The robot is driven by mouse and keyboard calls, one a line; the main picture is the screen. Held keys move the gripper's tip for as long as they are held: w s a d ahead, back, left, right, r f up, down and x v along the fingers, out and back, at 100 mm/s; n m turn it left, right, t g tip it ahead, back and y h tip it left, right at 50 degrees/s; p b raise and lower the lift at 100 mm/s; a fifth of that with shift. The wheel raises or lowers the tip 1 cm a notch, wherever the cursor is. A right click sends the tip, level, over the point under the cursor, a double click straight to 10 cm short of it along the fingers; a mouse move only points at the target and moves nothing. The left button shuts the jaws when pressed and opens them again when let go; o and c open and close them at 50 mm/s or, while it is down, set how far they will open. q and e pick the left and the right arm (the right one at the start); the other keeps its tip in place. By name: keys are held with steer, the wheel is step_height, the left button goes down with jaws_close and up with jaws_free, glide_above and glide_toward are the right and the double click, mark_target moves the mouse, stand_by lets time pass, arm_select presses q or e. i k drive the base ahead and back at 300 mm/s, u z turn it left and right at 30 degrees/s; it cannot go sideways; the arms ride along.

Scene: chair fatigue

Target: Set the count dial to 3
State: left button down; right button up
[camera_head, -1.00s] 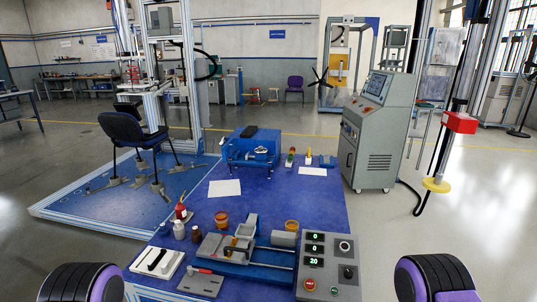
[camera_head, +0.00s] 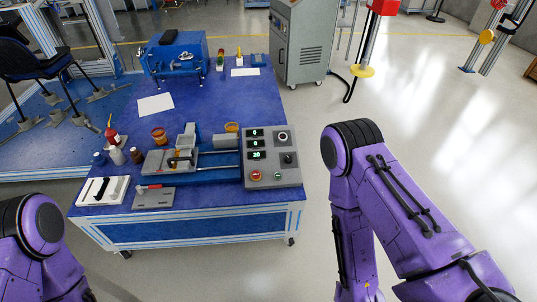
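The grey control panel (camera_head: 271,158) sits at the right front corner of the blue bench. It has three lit displays, which appear to read 0, 0 and 20. To their right are a round dial with a pale ring (camera_head: 283,137) and a black knob (camera_head: 289,158) below it. Labels and dial settings are too small to read, so I cannot tell which is the count dial. A red button (camera_head: 255,176) and a green button (camera_head: 278,176) sit along the panel's lower edge. My purple arms show at lower left and right, apart from the panel; both grippers are out of view.
The blue bench (camera_head: 214,82) holds a grey clamp fixture (camera_head: 170,162) left of the panel, bottles, jars and a white tray (camera_head: 100,191). A blue machine (camera_head: 175,57) stands farther back. A grey cabinet (camera_head: 305,45) stands behind right.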

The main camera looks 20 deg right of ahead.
mark_target(283, 136)
steer(key=u, duration=0.05)
steer(key=k, duration=0.55)
steer(key=z, duration=1)
steer(key=i, duration=1.35)
steer(key=z, duration=0.55)
